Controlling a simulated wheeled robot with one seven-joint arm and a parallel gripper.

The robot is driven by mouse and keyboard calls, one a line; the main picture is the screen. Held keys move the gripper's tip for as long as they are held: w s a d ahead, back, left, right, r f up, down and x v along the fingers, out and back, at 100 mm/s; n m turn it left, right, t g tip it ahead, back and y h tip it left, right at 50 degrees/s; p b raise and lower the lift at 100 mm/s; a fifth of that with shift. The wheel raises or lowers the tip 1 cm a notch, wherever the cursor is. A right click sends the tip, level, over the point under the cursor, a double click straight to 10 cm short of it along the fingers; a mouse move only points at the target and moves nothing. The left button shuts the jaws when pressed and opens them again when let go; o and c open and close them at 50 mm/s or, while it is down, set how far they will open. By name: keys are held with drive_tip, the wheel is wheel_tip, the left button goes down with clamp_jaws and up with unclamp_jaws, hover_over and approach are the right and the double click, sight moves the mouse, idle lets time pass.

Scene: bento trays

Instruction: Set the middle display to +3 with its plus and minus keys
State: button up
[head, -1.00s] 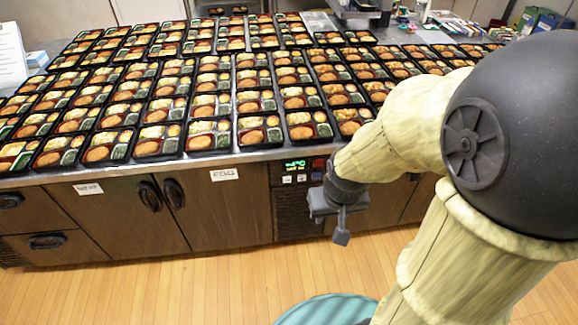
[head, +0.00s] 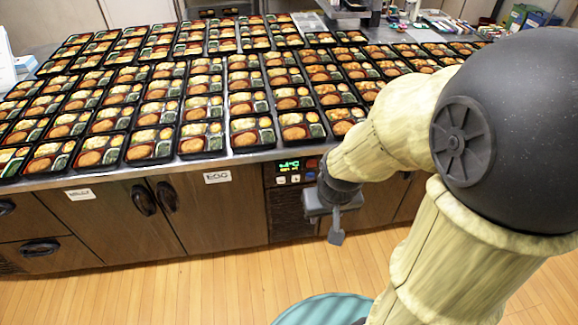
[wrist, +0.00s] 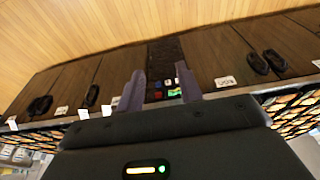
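The control panel (head: 290,171) is set in the counter front. It has a lit display (head: 289,165) with a green upper line and a yellow lower line, too small to read surely. Two pale keys (head: 288,179) sit below it, their plus or minus marks not legible. My gripper (head: 336,238) hangs in front of the counter, right of and below the panel. In the wrist view my gripper (wrist: 160,72) has its two fingers apart with nothing between them. The panel shows beyond them, with the green display (wrist: 174,92) near the right finger.
Many bento trays (head: 150,146) cover the counter top right up to its front edge. Wooden cabinet doors (head: 120,220) with dark handles flank the panel, and a label reading EGG (head: 217,177) is left of it. The wooden floor (head: 190,290) in front is clear.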

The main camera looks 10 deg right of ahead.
clamp_jaws()
idle(1.5)
